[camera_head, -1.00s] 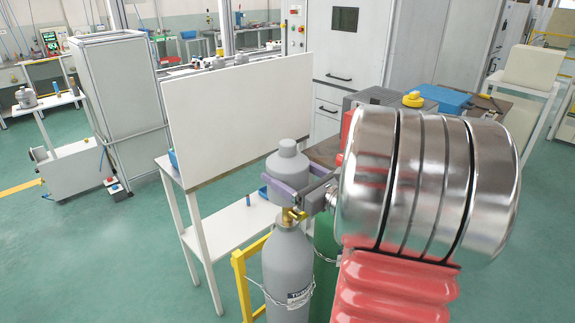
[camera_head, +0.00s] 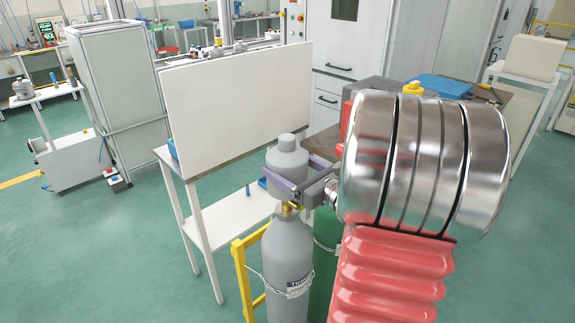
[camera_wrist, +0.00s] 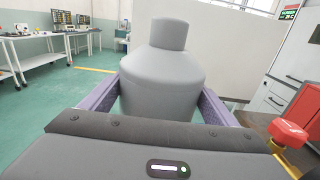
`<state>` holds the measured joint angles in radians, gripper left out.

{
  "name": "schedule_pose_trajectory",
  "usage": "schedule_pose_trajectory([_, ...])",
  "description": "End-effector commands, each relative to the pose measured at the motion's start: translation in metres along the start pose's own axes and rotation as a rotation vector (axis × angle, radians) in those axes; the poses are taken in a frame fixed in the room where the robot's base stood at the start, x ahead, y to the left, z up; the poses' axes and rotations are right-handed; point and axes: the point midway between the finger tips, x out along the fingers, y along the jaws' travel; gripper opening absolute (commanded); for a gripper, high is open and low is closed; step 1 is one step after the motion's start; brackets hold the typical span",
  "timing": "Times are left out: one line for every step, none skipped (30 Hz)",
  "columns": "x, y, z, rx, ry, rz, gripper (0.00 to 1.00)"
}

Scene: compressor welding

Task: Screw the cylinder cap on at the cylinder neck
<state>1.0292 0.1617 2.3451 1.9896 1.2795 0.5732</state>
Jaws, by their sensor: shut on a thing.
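The grey cylinder cap (camera_head: 287,158) is upright between the purple fingers of my gripper (camera_head: 283,183), which is shut on it. In the wrist view the cap (camera_wrist: 165,75) fills the middle, with a finger of my gripper (camera_wrist: 160,105) on each side. The grey gas cylinder (camera_head: 287,255) stands upright below. Its brass valve at the neck (camera_head: 288,208) shows directly under the cap. The cap's lower rim is at the top of the valve; I cannot tell whether it touches the neck.
A yellow frame (camera_head: 240,278) stands left of the cylinder, and a green cylinder (camera_head: 325,250) stands right behind it. A white table with an upright white panel (camera_head: 240,105) is behind. A chain or wire loops around the cylinders.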

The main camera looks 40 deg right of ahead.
Motion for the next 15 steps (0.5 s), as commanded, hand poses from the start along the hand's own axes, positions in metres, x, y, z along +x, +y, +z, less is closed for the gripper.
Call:
schedule_pose_trajectory([0.0001,-0.0002,-0.0004,0.0,-0.002,0.0,0.45])
schedule_pose_trajectory([0.0,-0.0002,-0.001,0.0,-0.002,0.0,0.45])
schedule_pose_trajectory([0.0,-0.0002,-0.0018,-0.001,-0.002,0.0,0.45])
schedule_pose_trajectory([0.0,-0.0002,-0.0024,-0.001,-0.002,0.0,0.45])
schedule_pose_trajectory([0.0,-0.0002,-0.0029,-0.001,-0.002,0.0,0.45])
schedule_pose_trajectory([0.0,-0.0002,-0.0038,-0.001,-0.002,0.0,0.45])
schedule_pose_trajectory([0.0,-0.0002,-0.0044,-0.001,-0.002,0.0,0.45])
schedule_pose_trajectory([0.0,-0.0002,-0.005,-0.001,-0.002,0.0,0.45])
schedule_pose_trajectory([0.0,-0.0002,-0.0058,-0.001,-0.002,0.0,0.45])
schedule_pose_trajectory([0.0,-0.0002,-0.0065,-0.001,-0.002,0.0,0.45])
schedule_pose_trajectory([0.0,-0.0002,-0.0071,-0.001,-0.002,0.0,0.45])
schedule_pose_trajectory([0.0,-0.0002,-0.008,-0.001,-0.002,0.0,0.45])
schedule_pose_trajectory([0.0,-0.0002,-0.0086,-0.001,-0.002,0.0,0.45])
schedule_pose_trajectory([0.0,-0.0002,-0.0093,-0.001,-0.002,0.0,0.45])
schedule_pose_trajectory([0.0,-0.0002,-0.0101,0.0,-0.002,0.0,0.45])
